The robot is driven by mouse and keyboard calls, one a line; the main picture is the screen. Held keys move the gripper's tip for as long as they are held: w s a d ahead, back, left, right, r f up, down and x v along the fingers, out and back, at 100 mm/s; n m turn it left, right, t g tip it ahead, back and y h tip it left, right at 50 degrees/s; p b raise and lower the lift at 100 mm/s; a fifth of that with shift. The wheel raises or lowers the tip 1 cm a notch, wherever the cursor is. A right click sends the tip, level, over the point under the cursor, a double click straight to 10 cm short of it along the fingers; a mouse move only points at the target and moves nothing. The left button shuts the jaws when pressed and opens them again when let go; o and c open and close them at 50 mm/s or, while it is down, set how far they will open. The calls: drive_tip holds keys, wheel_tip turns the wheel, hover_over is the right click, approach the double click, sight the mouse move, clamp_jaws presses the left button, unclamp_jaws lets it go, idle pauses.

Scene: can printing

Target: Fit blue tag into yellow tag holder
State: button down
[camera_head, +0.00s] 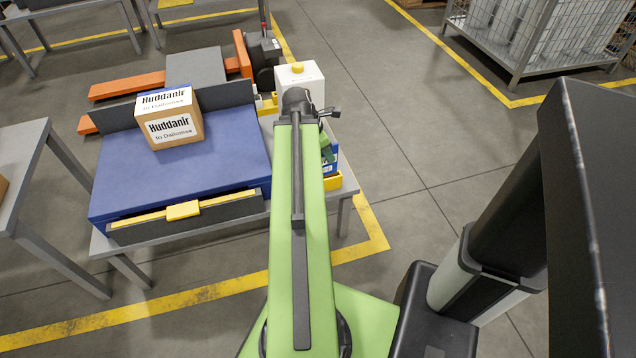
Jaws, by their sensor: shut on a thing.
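My gripper (326,149) is at the far end of my green arm, at the right end of the grey table. The arm hides most of it, and its fingertips do not show clearly. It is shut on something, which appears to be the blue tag. A blue piece with white marks (331,168) shows just below the gripper, partly hidden. A yellow part (333,183) lies right under the blue piece at the table edge and may be the yellow tag holder. I cannot tell whether the blue and yellow parts touch.
A cardboard box (172,119) sits on a blue-topped machine (120,185) with a yellow front handle (183,210). A white block with a yellow knob (299,79) stands behind my wrist. A wire cage (540,35) stands far right. Floor right of the table is clear.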

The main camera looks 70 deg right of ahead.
sight(330, 168)
drive_tip(key=shift+m, duration=0.4)
drive_tip(key=d+f+b, duration=0.1)
drive_tip(key=f+b, duration=0.2)
drive_tip(key=d+f+b, duration=0.1)
drive_tip(key=f+b, duration=0.3)
drive_tip(key=d+f+b, duration=0.1)
drive_tip(key=f+b, duration=0.3)
drive_tip(key=shift+w+d+f, duration=0.1)
drive_tip(key=shift+w+d, duration=0.1)
drive_tip(key=shift+d, duration=0.15)
drive_tip(key=c, duration=1.5)
unclamp_jaws()
drive_tip(key=p+v, duration=1.1)
drive_tip(key=v, duration=0.1)
drive_tip(key=shift+d+r, duration=0.15)
drive_tip(key=shift+r, duration=0.15)
